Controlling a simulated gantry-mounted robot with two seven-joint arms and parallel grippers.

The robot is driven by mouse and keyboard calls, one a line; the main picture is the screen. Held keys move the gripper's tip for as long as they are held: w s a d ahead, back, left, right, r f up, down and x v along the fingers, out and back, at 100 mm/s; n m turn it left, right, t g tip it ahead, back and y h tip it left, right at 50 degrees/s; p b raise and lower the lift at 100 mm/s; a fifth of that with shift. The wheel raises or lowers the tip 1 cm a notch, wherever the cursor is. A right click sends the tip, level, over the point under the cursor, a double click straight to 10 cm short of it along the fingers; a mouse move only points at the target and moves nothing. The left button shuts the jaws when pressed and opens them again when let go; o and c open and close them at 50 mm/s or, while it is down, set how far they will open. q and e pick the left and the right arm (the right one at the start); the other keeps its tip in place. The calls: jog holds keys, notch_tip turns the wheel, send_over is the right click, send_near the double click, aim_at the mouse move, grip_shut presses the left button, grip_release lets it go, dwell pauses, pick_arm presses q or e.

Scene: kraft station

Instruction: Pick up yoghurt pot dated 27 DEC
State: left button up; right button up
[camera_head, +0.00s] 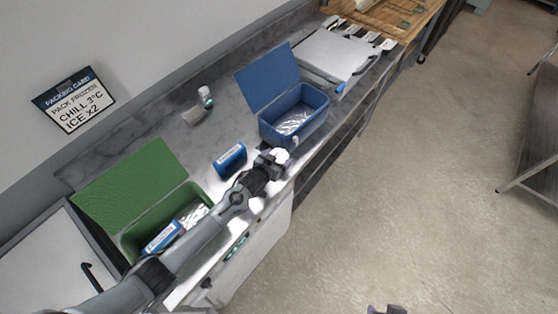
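My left gripper (274,162) is over the front edge of the counter, between the two cool boxes. A small white rounded thing (282,154) shows right at its fingertips; it may be a yoghurt pot. Whether the fingers grip it or are only beside it cannot be told. Another white rounded shape (256,205) shows just below the gripper, partly hidden. No 27 DEC date can be read on anything. A small piece of my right gripper (387,310) shows at the bottom edge, with its fingers unclear.
An open green box (135,242) and an open blue box (325,108) hold silvery packs. A blue pack (230,160) stands between them. A small white container (205,96) and a grey block (194,115) are at the back. A packing card (73,100) is on the wall.

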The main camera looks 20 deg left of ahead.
pick_arm(q)
jog(key=c, duration=0.7)
jog(key=shift+r, duration=0.15)
